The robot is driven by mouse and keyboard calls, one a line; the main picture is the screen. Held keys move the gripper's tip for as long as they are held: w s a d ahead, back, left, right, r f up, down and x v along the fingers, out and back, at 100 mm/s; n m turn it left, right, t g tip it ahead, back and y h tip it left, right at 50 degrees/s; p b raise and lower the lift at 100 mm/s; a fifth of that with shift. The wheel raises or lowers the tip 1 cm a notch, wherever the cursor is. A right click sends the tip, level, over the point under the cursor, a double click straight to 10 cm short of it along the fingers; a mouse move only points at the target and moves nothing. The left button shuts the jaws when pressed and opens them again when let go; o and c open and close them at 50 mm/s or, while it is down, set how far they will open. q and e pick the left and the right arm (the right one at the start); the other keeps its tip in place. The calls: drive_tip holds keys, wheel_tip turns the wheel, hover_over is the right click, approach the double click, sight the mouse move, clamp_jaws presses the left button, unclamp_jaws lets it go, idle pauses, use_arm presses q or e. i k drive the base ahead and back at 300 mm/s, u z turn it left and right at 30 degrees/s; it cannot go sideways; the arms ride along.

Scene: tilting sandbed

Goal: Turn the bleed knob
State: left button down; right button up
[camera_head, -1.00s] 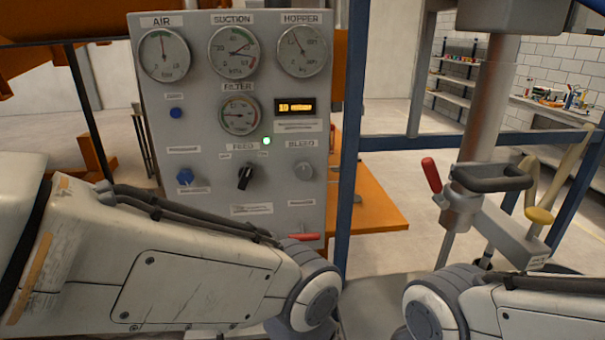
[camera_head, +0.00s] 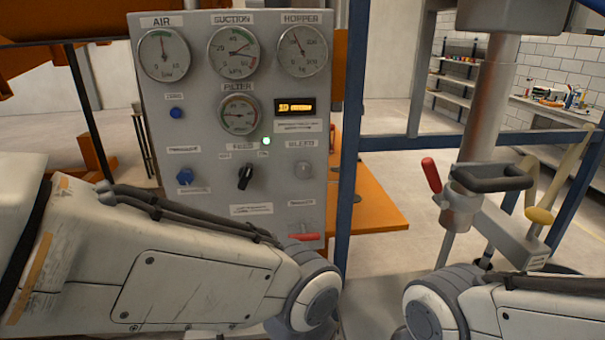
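The bleed knob (camera_head: 303,170) is a small round grey knob under the BLEED label, on the right side of the grey control panel (camera_head: 215,150). No gripper is at the knob. My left arm (camera_head: 190,275) comes in from the left and crosses in front of the panel's lower part. My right arm (camera_head: 500,310) shows at the bottom right. Both grippers are outside the view, so their fingers cannot be seen.
The panel also carries a black feed switch (camera_head: 245,177), a blue knob (camera_head: 184,176), several gauges, a lit display (camera_head: 295,107) and a red lever (camera_head: 304,237). A blue post (camera_head: 350,130) stands just right of it. A red-handled metal fixture (camera_head: 432,175) stands at right.

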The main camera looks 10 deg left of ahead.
sight(302, 170)
drive_tip(key=u, duration=1.95)
drive_tip(key=k, duration=0.8)
drive_tip(key=z, duration=1.25)
